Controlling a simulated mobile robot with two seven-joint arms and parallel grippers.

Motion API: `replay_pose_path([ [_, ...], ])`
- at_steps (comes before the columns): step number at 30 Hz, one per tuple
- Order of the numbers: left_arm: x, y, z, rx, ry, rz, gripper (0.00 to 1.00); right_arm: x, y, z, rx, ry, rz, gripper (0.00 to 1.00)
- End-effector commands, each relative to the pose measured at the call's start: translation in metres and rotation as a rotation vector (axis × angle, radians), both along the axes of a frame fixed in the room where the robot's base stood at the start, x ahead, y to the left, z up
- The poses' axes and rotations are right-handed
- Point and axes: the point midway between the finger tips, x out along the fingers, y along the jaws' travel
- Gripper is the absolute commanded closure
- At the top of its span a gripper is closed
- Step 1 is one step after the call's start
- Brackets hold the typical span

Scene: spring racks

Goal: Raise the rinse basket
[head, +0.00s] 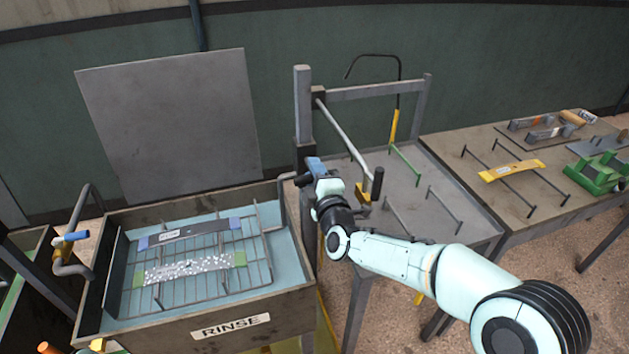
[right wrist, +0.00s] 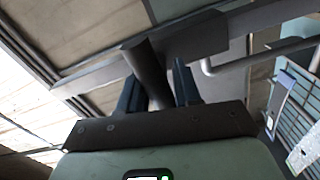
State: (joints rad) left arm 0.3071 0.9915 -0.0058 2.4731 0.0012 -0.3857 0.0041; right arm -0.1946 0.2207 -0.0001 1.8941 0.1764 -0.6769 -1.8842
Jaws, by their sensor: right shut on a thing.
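The rinse basket (head: 262,262) is a wire rack inside the tank marked RINSE (head: 88,322), over pale blue water. Two flat leaf springs lie on it: a dark one with blue ends (head: 190,233) and a speckled pale one with green ends (head: 190,268). My right gripper (head: 309,170) is beside the grey post at the tank's right edge. In the right wrist view its blue fingers (right wrist: 158,90) are shut on a dark round handle (right wrist: 149,68), which joins a dark flat bar. How the handle links to the basket is hidden. My left gripper is not in view.
A grey bench (head: 405,170) with upright pegs and a slanting grey bar (head: 342,132) stands right of the post. A further table (head: 510,150) holds a yellow spring, tools and a green device. A blue-handled tap (head: 70,238) stands at the tank's left. A grey panel (head: 170,125) stands behind.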

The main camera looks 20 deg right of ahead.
Motion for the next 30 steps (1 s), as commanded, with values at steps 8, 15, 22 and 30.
replay_pose_path([
  [8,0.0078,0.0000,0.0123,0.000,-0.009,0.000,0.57,0.0003,0.0002,0.0242,0.007,-0.017,-0.001,1.00],
  [15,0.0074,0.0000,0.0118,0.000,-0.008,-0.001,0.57,-0.0001,0.0004,0.0245,0.007,-0.018,-0.002,1.00],
  [22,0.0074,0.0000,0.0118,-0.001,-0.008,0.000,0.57,-0.0001,0.0007,0.0235,0.006,-0.015,0.000,0.47],
  [30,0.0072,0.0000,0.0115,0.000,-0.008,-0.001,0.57,0.0000,0.0005,0.0187,0.002,-0.006,0.000,0.47],
])
